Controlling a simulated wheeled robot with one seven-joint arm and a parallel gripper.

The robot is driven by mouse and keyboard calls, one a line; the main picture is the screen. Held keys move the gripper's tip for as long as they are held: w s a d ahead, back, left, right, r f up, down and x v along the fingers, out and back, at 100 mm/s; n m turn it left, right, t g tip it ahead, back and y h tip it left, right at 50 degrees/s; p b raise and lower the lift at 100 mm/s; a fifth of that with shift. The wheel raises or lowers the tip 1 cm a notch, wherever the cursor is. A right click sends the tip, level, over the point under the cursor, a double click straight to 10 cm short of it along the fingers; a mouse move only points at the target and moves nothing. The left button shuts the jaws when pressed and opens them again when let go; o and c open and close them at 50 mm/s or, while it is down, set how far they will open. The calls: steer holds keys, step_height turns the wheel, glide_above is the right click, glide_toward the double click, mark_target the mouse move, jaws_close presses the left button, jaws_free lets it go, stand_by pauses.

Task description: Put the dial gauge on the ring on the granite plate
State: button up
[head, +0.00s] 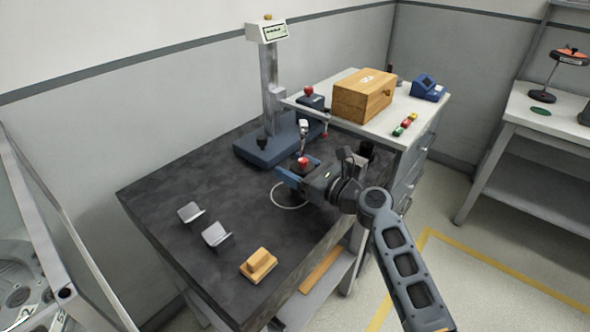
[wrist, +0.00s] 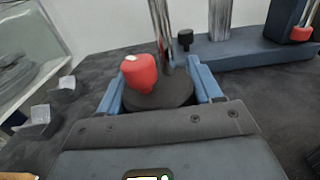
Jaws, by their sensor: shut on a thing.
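The dial gauge has a dark round base (wrist: 160,95), a red knob (head: 303,162) and a steel post (head: 303,138). The red knob also shows in the wrist view (wrist: 139,72). My gripper (head: 288,176) is shut on the base, with one blue finger on each side in the wrist view (wrist: 160,88). The gauge stands upright in it. A thin pale ring (head: 276,203) lies on the dark granite plate (head: 160,190), just below my gripper. My gripper hides part of the ring. I cannot tell whether the base touches the plate.
A blue-based column stand (head: 268,150) is behind the gauge. Two grey angle blocks (head: 216,235) and a wooden block (head: 259,264) sit at the front left. A side cabinet (head: 425,104) bears a wooden box (head: 362,97). The plate's left-middle is clear.

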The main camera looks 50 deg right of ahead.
steer(key=shift+f, duration=0.15)
steer(key=shift+f, duration=0.25)
steer(key=o, duration=1.6)
steer(key=shift+b, duration=0.35)
steer(key=s+b, duration=0.1)
steer(key=s, duration=0.7)
